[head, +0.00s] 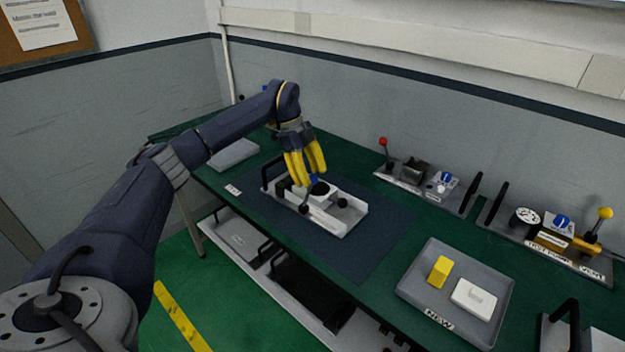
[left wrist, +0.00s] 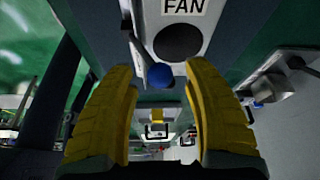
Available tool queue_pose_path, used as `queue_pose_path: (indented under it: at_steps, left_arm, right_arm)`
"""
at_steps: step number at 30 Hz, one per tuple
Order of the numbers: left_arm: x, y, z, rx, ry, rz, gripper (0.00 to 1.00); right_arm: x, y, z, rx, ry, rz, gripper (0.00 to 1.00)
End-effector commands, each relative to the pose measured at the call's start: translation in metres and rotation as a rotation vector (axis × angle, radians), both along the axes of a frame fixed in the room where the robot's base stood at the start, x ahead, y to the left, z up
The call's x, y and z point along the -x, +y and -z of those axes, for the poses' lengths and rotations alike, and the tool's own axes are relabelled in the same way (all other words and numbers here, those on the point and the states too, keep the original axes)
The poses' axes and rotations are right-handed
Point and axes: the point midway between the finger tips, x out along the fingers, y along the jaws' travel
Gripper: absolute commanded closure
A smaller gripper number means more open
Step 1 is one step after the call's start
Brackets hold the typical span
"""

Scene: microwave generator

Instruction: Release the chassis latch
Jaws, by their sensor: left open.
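The white chassis (head: 326,216) sits on the dark mat in the middle of the bench, with a black round fan part on top. I cannot tell for sure that this lever is the chassis latch. My left gripper (head: 309,177) points down over the chassis, its yellow fingers open. In the left wrist view the ball appears between the fingertips; contact cannot be told. My right gripper is not in view.
A grey tray (head: 412,290) marked NEW holds a yellow block (head: 439,271) and a white part (head: 474,298) at right. Fixtures with a red-knobbed lever (head: 384,142) and a yellow-knobbed lever (head: 604,213) line the back. The dark mat (head: 375,245) is bare right of the chassis.

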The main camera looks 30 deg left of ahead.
Motion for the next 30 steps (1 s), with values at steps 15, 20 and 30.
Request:
queue_pose_path:
  at_steps: [15,20,30]
  left_arm:
    - [0.000,-0.007,0.015,0.000,0.000,0.000,0.50]
    - [0.000,-0.006,0.015,0.000,0.000,0.000,0.55]
    - [0.000,-0.006,0.015,0.000,0.000,0.000,0.94]
  right_arm:
    - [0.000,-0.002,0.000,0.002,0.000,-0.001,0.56]
    - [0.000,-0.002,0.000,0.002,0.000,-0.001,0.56]
    - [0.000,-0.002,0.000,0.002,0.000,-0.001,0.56]
